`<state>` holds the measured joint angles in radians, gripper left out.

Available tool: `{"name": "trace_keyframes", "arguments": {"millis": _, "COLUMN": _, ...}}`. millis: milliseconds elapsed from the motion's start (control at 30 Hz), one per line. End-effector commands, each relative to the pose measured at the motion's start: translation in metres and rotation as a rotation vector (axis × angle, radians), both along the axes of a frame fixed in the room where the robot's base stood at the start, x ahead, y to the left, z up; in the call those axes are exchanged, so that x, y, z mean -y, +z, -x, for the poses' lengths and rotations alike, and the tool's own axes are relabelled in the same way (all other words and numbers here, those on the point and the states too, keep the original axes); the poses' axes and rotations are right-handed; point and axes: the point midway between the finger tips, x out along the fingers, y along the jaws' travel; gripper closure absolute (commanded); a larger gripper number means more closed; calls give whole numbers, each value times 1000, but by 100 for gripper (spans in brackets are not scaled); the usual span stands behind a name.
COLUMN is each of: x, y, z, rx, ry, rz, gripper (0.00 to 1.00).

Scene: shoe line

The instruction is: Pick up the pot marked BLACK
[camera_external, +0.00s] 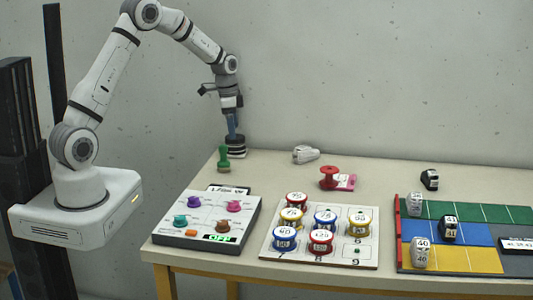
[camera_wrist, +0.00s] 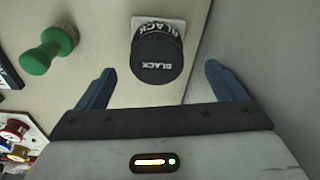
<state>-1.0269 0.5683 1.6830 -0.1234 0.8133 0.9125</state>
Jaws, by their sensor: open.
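The pot marked BLACK (camera_wrist: 157,57) is a dark round pot with white BLACK lettering on its top and side. It stands near the table's far left corner, by the wall, and also shows in the external view (camera_external: 236,150). A white card (camera_wrist: 148,22) shows beside or under it in the wrist view. My gripper (camera_external: 235,137) points down just above the pot, with its blue fingers apart and empty. In the wrist view the pot appears between the fingertips, a little ahead of them; I cannot tell whether they touch it.
A green knobbed handle (camera_external: 223,160) stands close to the pot. A control panel (camera_external: 196,240), a board of round tins (camera_external: 368,256) and a coloured mat (camera_external: 482,212) lie along the table. A white object (camera_external: 305,154) and a red spool-like piece (camera_external: 329,176) stand further right.

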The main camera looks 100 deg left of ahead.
Motion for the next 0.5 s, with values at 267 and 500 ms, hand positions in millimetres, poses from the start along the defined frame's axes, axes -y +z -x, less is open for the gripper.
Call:
{"name": "trace_keyframes", "arguments": {"millis": 267, "x": 2, "y": -23, "z": -3, "rx": -2, "ry": 0, "rz": 2, "gripper": 10}}
{"name": "trace_keyframes", "arguments": {"millis": 500, "x": 3, "y": -56, "z": -8, "rx": -1, "ry": 0, "rz": 0, "gripper": 10}}
